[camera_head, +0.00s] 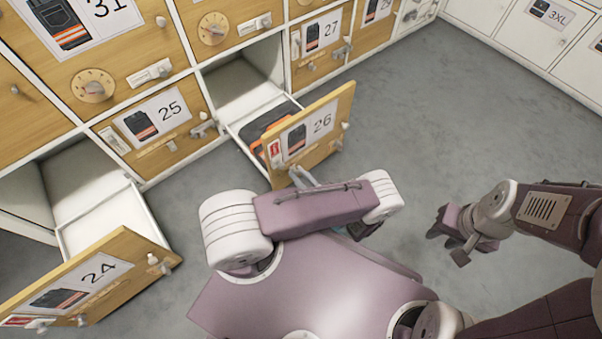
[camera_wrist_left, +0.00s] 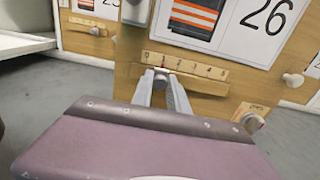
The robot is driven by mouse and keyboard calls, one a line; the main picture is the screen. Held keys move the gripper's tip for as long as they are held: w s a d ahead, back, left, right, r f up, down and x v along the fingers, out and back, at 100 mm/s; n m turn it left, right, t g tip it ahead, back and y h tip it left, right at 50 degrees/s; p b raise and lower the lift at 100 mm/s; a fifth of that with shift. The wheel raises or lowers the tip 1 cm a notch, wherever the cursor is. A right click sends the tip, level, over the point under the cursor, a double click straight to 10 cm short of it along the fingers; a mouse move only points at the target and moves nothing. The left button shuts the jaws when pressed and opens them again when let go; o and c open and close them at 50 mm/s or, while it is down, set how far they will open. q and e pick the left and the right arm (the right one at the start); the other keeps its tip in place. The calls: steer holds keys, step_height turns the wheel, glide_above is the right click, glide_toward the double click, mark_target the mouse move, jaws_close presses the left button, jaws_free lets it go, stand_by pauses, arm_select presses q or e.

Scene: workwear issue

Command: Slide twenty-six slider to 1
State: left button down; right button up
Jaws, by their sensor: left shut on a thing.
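The drawer labelled 26 (camera_head: 318,130) is pulled open, with dark and orange workwear inside. Its slider scale (camera_wrist_left: 190,70), with marks from 0 to 5, is on the drawer front below the picture label in the left wrist view. The slider knob (camera_wrist_left: 161,76) is near the mark 1. My left gripper (camera_head: 301,177) is at the lower part of this front, and its fingers (camera_wrist_left: 165,90) are shut on the knob. In the head view the knob is hidden by my gripper. My right gripper (camera_head: 452,238) is open and empty above the floor at the right.
Drawer 24 (camera_head: 100,272) stands open at the lower left. Drawer 25 (camera_head: 158,122) is shut beside drawer 26. A round knob (camera_wrist_left: 252,121) is right of and below the scale. White lockers (camera_head: 530,40) line the back right. The grey floor (camera_head: 420,130) is clear.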

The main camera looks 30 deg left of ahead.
mark_target(290, 157)
arm_select(q)
steer(key=c, duration=1.3)
jaws_free()
step_height(290, 157, up, 6)
steer(key=p, duration=0.5)
steer(key=shift+d+f, duration=0.1)
steer(key=shift+f, duration=0.1)
steer(key=d+r+p, duration=0.1)
steer(key=d, duration=0.2)
steer(key=d+r+p, duration=0.1)
steer(key=d+r, duration=0.1)
steer(key=d, duration=0.2)
steer(key=d+r+p, duration=0.1)
steer(key=d+r, duration=0.1)
steer(key=d, duration=0.2)
steer(key=shift+w+d+r+p, duration=0.15)
steer(key=shift+d+p, duration=0.1)
steer(key=shift+p, duration=0.1)
